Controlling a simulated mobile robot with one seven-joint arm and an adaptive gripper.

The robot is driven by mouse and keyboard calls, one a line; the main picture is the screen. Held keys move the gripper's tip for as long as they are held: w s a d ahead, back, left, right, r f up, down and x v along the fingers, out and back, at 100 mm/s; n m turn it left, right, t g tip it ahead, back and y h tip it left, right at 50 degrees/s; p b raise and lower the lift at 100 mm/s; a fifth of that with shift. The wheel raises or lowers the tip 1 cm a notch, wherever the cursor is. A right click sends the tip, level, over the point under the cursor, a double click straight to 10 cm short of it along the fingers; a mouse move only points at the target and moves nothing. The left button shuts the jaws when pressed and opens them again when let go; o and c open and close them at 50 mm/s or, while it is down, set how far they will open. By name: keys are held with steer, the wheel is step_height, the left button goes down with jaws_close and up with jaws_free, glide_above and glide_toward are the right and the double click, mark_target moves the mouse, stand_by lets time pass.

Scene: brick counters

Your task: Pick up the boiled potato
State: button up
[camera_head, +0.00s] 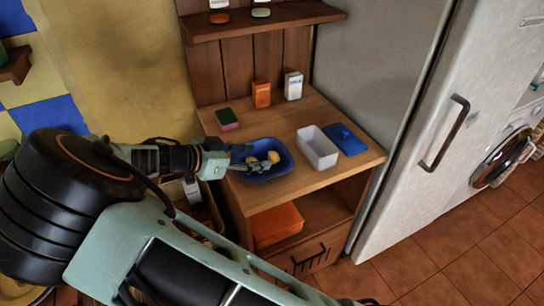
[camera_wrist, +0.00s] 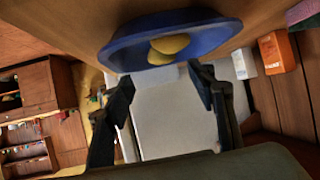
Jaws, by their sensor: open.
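Two yellow, rounded lumps that look like boiled potatoes lie in a blue oval dish (camera_head: 284,165) on the wooden counter. One potato (camera_head: 273,157) is toward the dish's right side, and the other is partly hidden by my gripper (camera_head: 258,158). My gripper reaches in from the left, with its fingers over the dish's left part. In the wrist view the dish (camera_wrist: 122,52) is at the top, with the two potatoes (camera_wrist: 171,44) overlapping inside it. My gripper (camera_wrist: 160,82) is open there, its fingers apart with nothing between them.
A white container (camera_head: 318,150) and a blue lid (camera_head: 346,139) are right of the dish. A green and pink sponge (camera_head: 227,119), an orange box (camera_head: 261,94) and a white box (camera_head: 293,86) stand further back. A shelf (camera_head: 262,19) is above. An orange box (camera_head: 277,226) lies below the counter.

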mark_target(270, 156)
steer(key=shift+a+f+p+x, duration=0.15)
steer(key=shift+p+x, duration=0.05)
steer(key=shift+x, duration=1.55)
steer(key=shift+a+f+p+x, duration=0.15)
steer(key=shift+x, duration=1.6)
steer(key=shift+w, duration=0.1)
steer(key=c, duration=1.2)
steer(key=shift+r, duration=0.1)
steer(key=shift+r, duration=0.4)
step_height(270, 156, up, 2)
steer(key=shift+r, duration=0.2)
steer(key=s+r, duration=0.3)
steer(key=s, duration=0.1)
steer(key=s+a+r, duration=0.1)
steer(key=s+r, duration=0.2)
steer(key=s, duration=0.2)
steer(key=s+a+r, duration=0.1)
steer(key=s+r, duration=0.2)
steer(key=s, duration=0.2)
steer(key=shift+a+r, duration=0.15)
steer(key=shift+r, duration=0.2)
